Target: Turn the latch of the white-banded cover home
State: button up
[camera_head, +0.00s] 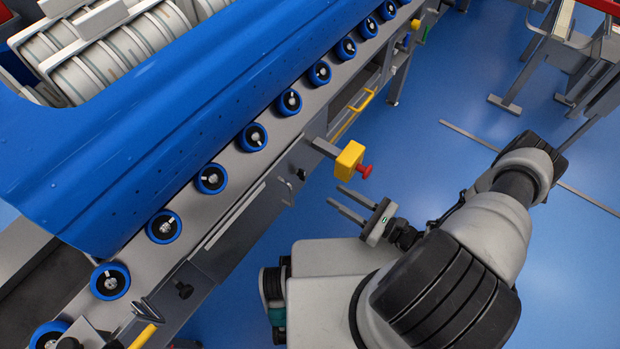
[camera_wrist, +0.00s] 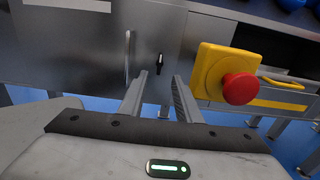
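The grey cover (camera_wrist: 75,45) with a white band (camera_wrist: 62,4) along its upper left is on the machine's side in the wrist view. A silver bar handle (camera_wrist: 127,55) stands upright on it. In the head view my gripper (camera_head: 334,194) is apart from the machine's side, with floor between; the latch is too small to read there.
A yellow box with a red mushroom button (camera_wrist: 239,88) juts out close right of my fingers; it also shows in the head view (camera_head: 350,160). A yellow handle (camera_head: 362,100) lies beyond it. Blue-rimmed rollers (camera_head: 252,137) line the conveyor above.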

aim_at(298, 171)
jog(key=x, duration=1.1)
jog(key=shift+b, duration=0.35)
grip_shut()
